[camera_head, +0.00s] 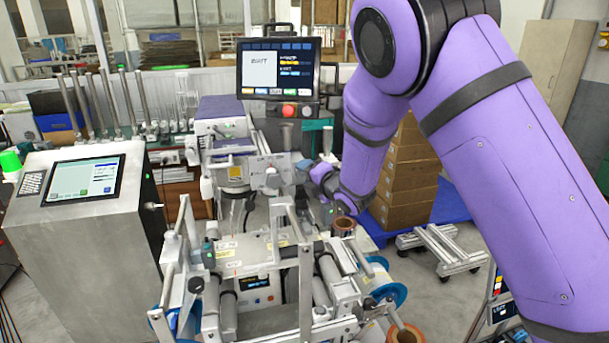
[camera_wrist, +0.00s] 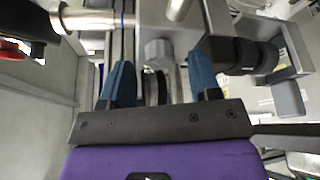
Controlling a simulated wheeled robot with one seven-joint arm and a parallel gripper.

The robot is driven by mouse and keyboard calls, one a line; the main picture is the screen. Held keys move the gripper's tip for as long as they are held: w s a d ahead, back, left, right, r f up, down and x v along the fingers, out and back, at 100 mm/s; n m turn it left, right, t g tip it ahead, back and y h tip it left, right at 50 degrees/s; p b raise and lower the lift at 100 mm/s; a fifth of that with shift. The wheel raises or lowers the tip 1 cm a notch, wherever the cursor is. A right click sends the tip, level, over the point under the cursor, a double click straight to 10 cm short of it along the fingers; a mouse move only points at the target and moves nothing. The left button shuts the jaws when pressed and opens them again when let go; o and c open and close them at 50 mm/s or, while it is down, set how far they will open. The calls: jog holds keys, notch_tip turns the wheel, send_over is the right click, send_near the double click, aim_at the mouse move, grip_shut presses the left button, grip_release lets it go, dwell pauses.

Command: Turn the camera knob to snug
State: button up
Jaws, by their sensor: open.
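In the wrist view, my gripper (camera_wrist: 161,66) has its two blue fingers apart with nothing held between them. A grey faceted knob (camera_wrist: 158,52) shows just beyond the gap between the fingertips, on a grey bracket. It looks like the camera knob, but I cannot be certain. A black cylindrical camera-like part (camera_wrist: 236,55) sits right of it, near the right finger. In the head view, my gripper (camera_head: 304,166) reaches the right side of the machine's upper plate, and its fingertips are small there. I cannot tell whether the fingers touch anything.
The machine (camera_head: 250,250) has rollers and rails in front. A monitor (camera_head: 278,70) stands above it, and a grey console (camera_head: 85,225) stands left. Brown boxes (camera_head: 408,170) are stacked right of my wrist. In the wrist view, a metal rod (camera_wrist: 95,19) crosses the upper left.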

jog(key=v, duration=0.9)
jog(key=shift+s+d, duration=0.1)
jog(key=shift+d, duration=0.05)
jog(key=s+d+r+m+g+h, duration=0.1)
jog(key=s+d+r+m+h, duration=0.3)
jog(key=d+r+m, duration=0.35)
jog(key=s+d+r+m+g+h, duration=0.1)
jog(key=s+d+r+m+h, duration=0.35)
jog(key=d+m, duration=0.55)
jog(key=s+d+r+m+g, duration=0.1)
jog(key=s+m, duration=0.3)
jog(key=s, duration=0.5)
jog(key=s+d+r+m+g+h, duration=0.1)
jog(key=s+d+r+m+g, duration=0.1)
jog(key=s, duration=0.7)
jog(key=s+d+r+m+g, duration=0.1)
jog(key=s+d+m, duration=0.3)
jog(key=s, duration=0.6)
jog(key=shift+d+r+m+g, duration=0.2)
jog(key=shift+d+m+g, duration=0.1)
jog(key=shift+m+g, duration=0.6)
